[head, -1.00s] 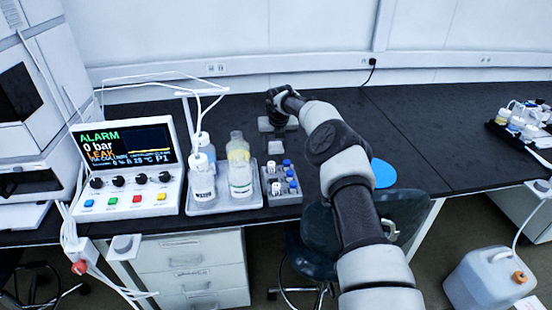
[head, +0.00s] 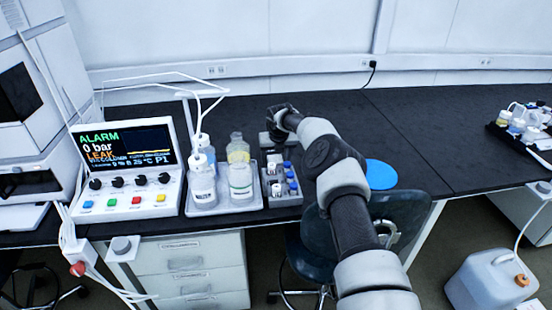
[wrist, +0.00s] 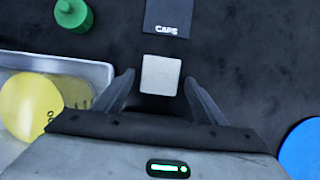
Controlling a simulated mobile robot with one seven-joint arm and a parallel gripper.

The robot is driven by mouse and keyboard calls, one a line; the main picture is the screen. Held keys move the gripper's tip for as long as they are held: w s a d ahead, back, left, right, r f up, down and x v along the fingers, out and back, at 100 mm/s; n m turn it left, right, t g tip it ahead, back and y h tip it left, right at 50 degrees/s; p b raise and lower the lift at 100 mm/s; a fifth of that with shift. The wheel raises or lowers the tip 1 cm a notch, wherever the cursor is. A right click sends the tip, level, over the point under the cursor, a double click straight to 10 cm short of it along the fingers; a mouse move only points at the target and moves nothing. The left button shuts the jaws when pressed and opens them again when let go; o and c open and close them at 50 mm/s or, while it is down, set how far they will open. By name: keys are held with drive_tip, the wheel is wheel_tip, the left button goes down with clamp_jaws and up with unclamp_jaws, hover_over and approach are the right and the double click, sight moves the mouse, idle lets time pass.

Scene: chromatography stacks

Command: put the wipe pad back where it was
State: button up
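The wipe pad, a small pale square (wrist: 161,75), lies on the black bench in the wrist view. My gripper (wrist: 159,82) is open, with one finger on each side of the pad and a narrow dark gap showing on both sides. I cannot tell how far the fingertips are above the bench. In the head view my gripper (head: 275,139) is low over the bench behind the vial rack, and the pad is not clearly visible there. A dark square marked CAPS (wrist: 167,18) lies just beyond the pad.
A tray (head: 224,208) with bottles stands left of my gripper. A vial rack (head: 283,200) with blue-capped vials is in front. A green-capped item (wrist: 73,14) is at upper left. A blue disc (head: 381,174) lies to the right. The bench farther right is mostly clear.

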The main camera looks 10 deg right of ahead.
drive_tip(key=shift+r, duration=0.6)
drive_tip(key=p+v, duration=0.2)
drive_tip(key=v, duration=0.9)
drive_tip(key=shift+s, duration=0.15)
